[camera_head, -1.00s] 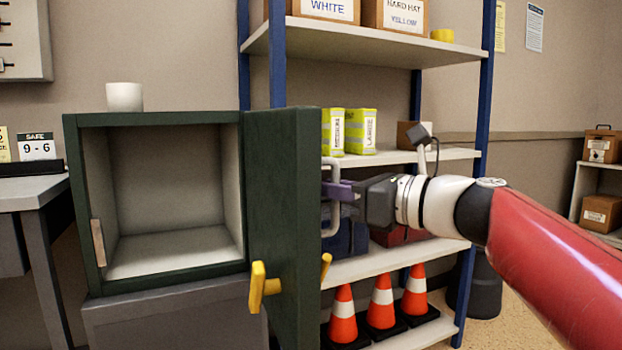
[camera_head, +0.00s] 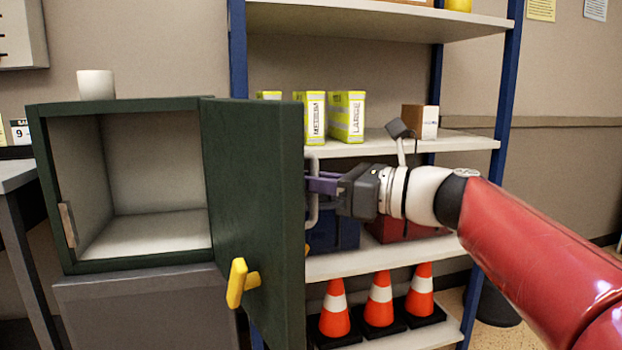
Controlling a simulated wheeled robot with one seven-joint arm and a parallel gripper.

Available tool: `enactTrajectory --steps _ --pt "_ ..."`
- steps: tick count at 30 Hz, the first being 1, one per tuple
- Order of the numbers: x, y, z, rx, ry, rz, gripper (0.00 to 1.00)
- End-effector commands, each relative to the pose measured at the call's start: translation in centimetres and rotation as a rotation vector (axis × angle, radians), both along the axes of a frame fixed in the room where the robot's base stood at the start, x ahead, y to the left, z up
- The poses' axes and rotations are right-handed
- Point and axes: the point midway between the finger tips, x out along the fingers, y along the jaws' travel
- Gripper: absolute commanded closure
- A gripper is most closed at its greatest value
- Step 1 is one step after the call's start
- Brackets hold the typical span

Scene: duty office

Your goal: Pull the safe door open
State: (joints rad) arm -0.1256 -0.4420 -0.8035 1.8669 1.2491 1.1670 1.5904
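The dark green safe (camera_head: 120,267) stands with its pale, empty interior in view. Its door (camera_head: 252,200) is swung wide open to the right, with a yellow lever (camera_head: 240,283) low on the side facing me. A grey bar handle (camera_head: 313,212) shows past the door's right edge, partly hidden by the door. My gripper (camera_head: 322,184) reaches in from the right, and its purple fingers are at the bar and look closed around it. The fingertips are partly hidden.
A shelf rack (camera_head: 390,262) stands right behind the door and arm, with hi-vis packs (camera_head: 347,117), a small box (camera_head: 420,122) and orange cones (camera_head: 379,302). A white cup (camera_head: 96,85) is on the safe. A desk (camera_head: 15,178) is at left.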

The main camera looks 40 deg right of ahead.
Motion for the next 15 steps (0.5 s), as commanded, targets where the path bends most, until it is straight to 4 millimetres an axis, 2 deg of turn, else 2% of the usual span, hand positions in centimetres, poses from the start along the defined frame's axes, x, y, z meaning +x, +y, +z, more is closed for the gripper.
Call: enactTrajectory --steps 8,9,12,15 --pt "0.18 0.17 0.17 0.002 -0.001 0.002 1.0" --pt "0.18 0.18 0.18 0.002 -0.001 0.002 0.86" --pt "0.17 0.17 0.15 0.001 -0.001 0.002 0.73" --pt "0.13 0.13 0.12 0.001 -0.001 0.002 0.7"
